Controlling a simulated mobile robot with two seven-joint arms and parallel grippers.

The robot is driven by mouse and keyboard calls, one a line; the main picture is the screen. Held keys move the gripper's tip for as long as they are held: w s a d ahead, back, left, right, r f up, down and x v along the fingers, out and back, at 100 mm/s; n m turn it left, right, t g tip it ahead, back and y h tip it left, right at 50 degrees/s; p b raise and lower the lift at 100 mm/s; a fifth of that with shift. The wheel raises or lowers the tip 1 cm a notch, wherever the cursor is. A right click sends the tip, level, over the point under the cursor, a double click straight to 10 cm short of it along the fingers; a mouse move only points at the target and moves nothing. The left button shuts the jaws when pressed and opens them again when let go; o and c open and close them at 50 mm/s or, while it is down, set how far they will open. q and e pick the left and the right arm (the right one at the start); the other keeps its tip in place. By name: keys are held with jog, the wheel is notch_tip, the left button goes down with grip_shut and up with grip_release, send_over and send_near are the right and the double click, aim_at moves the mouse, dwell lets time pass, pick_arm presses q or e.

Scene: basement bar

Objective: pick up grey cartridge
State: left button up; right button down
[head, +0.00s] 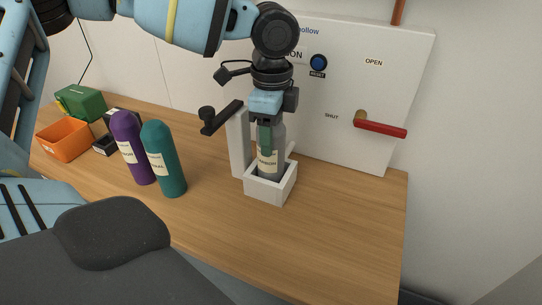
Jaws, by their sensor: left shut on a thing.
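The grey cartridge (269,160) stands upright in a white square holder (270,191) on the wooden table. It carries a cream label, and its lower end is hidden inside the holder. My left gripper (266,138) points down from above and is shut on the upper part of the grey cartridge. The gripper covers the cartridge's top. My right gripper is not in view.
A purple bottle (133,148) and a teal bottle (163,160) stand left of the holder. An orange bin (63,141) and a green box (81,103) are farther left. Behind stands a white panel (395,80) with a red lever (381,129). The table's right part is clear.

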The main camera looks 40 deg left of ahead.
pick_arm(q)
jog(key=shift+c, duration=1)
jog(key=shift+r, duration=0.15)
